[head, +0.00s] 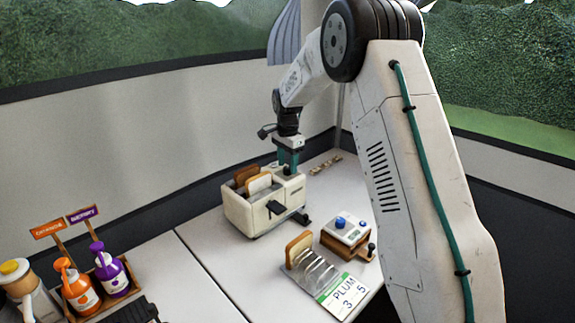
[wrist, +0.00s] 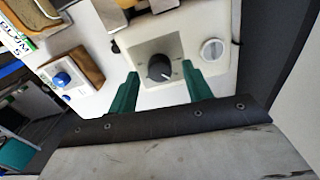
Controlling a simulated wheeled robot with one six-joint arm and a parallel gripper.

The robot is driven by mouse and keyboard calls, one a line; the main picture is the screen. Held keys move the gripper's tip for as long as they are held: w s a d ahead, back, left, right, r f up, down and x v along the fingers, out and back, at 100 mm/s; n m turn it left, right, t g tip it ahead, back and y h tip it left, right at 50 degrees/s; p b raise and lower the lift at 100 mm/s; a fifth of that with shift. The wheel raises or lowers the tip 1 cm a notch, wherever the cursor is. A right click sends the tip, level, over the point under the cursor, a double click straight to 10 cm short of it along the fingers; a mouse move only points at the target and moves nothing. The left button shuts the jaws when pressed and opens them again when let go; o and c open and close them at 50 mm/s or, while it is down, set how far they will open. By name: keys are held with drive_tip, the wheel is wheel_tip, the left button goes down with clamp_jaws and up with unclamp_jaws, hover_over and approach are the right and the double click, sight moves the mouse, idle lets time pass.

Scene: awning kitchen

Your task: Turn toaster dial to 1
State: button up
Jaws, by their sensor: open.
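The cream toaster (head: 262,210) stands on the white counter in the head view, with bread slices (head: 257,183) in its top slots. In the wrist view its dark dial (wrist: 159,68) sits on a grey plate (wrist: 142,50), with a white round button (wrist: 212,49) to the right. My gripper (wrist: 160,76) is open, its two green fingers on either side of the dial. I cannot tell whether they touch it. In the head view my gripper (head: 288,160) is at the toaster's far right end, and the dial is hidden there. The dial's numbers are too small to read.
A small box with blue knobs (head: 347,229) stands right of the rack. Orange (head: 78,287) and purple (head: 110,274) pump bottles stand at left.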

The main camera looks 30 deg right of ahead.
drive_tip(key=shift+f, duration=0.45)
drive_tip(key=c, duration=1)
drive_tip(key=shift+n, duration=0.3)
drive_tip(key=n, duration=0.4)
drive_tip(key=shift+n, duration=2.7)
